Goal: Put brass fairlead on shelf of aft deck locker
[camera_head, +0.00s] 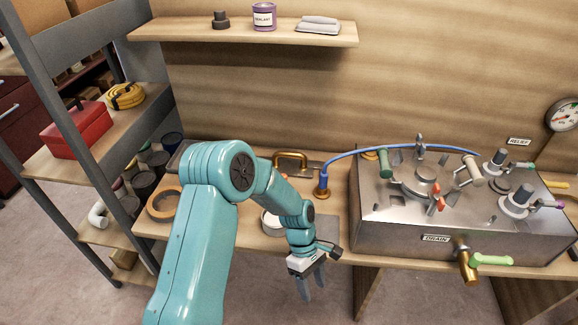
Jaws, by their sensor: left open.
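A brass arched piece (291,156), which looks like the fairlead, is at the back of the wooden bench (245,238), left of the blue hose. My left gripper (311,287) points down in front of the bench's front edge, open and empty, well apart from the brass piece. My left arm covers part of the bench. No locker is labelled as the aft deck locker. A grey-framed rack with wooden shelves (67,172) stands at the left; I cannot tell whether it is that locker. My right gripper is not in view.
A steel box (400,233) with valves fills the bench's right side; a blue hose (345,152) arches to it. A tape roll (160,215) lies at the left. A red case (78,130) and yellow coil (125,96) occupy the rack. A wall shelf (180,30) holds a purple can (264,17).

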